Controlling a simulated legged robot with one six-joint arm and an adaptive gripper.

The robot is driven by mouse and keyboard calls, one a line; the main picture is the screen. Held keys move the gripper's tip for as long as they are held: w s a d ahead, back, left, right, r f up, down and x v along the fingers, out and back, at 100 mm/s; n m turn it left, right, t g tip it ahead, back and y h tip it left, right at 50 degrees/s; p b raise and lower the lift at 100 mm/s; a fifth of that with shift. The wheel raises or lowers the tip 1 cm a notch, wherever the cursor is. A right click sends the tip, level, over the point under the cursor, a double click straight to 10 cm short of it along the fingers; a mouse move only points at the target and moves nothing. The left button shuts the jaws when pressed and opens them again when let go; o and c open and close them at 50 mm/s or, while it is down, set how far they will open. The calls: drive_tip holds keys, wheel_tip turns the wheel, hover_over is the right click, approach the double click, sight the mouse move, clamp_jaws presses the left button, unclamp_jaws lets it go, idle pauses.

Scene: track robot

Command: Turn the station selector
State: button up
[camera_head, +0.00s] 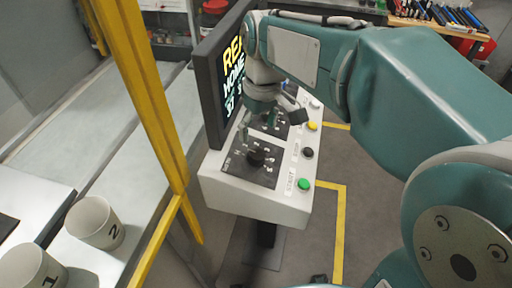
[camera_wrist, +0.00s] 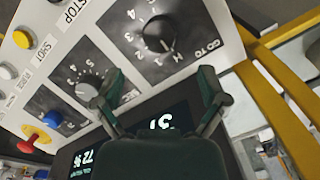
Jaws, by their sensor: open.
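In the wrist view, a black selector knob (camera_wrist: 160,32) sits on a plate marked GOTO, and a grey knob (camera_wrist: 88,86) sits on a numbered plate. The black knob also shows in the head view (camera_head: 257,158) on the nearer plate. Which knob is the station selector is not labelled clearly. My gripper (camera_wrist: 162,74) is open and empty, with its fingers spread over the panel. In the head view my gripper (camera_head: 258,122) is above the farther plate, which it partly hides. I see no contact with either knob.
A screen (camera_head: 207,92) stands along the console's left edge. Buttons, including a green one (camera_head: 304,184) and a yellow one (camera_head: 312,126), line the right edge. A yellow post (camera_head: 150,95) and cups marked 1 (camera_head: 30,270) and 2 (camera_head: 95,223) are at left.

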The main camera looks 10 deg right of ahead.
sight(256, 152)
drive_tip(key=f, duration=0.6)
drive_tip(key=shift+s+a+f, duration=0.15)
drive_tip(key=shift+a+f, duration=0.1)
drive_tip(key=shift+f, duration=0.15)
drive_tip(key=shift+c, duration=0.3)
drive_tip(key=c, duration=1.1)
